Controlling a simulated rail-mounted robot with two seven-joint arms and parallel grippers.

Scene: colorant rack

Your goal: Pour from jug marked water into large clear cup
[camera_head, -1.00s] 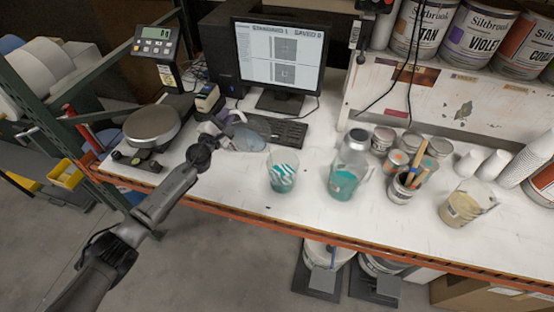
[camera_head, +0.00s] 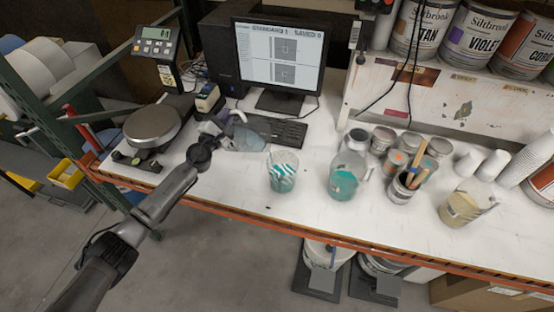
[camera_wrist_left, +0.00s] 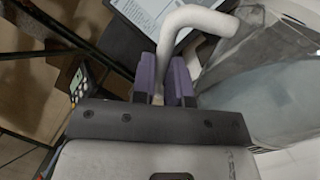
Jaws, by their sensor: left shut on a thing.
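My left gripper (camera_head: 219,128) reaches over the bench from the left. In the left wrist view its purple fingers (camera_wrist_left: 164,80) are shut on the pale handle (camera_wrist_left: 196,24) of a clear jug (camera_wrist_left: 262,88). The jug also shows in the head view (camera_head: 247,139), in front of the keyboard; it looks tilted, and no label on it is readable. A clear cup with teal streaks (camera_head: 282,172) stands to the right of the jug, apart from it. A clear container with teal contents (camera_head: 343,183) stands further right. I cannot tell which is the large clear cup. My right gripper is out of view.
A scale (camera_head: 151,127) stands at the left, a monitor (camera_head: 277,58) and keyboard (camera_head: 278,131) behind. Small cans (camera_head: 383,138), a can with brushes (camera_head: 400,190) and a beige-filled container (camera_head: 460,208) stand at the right. The bench's front strip is clear.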

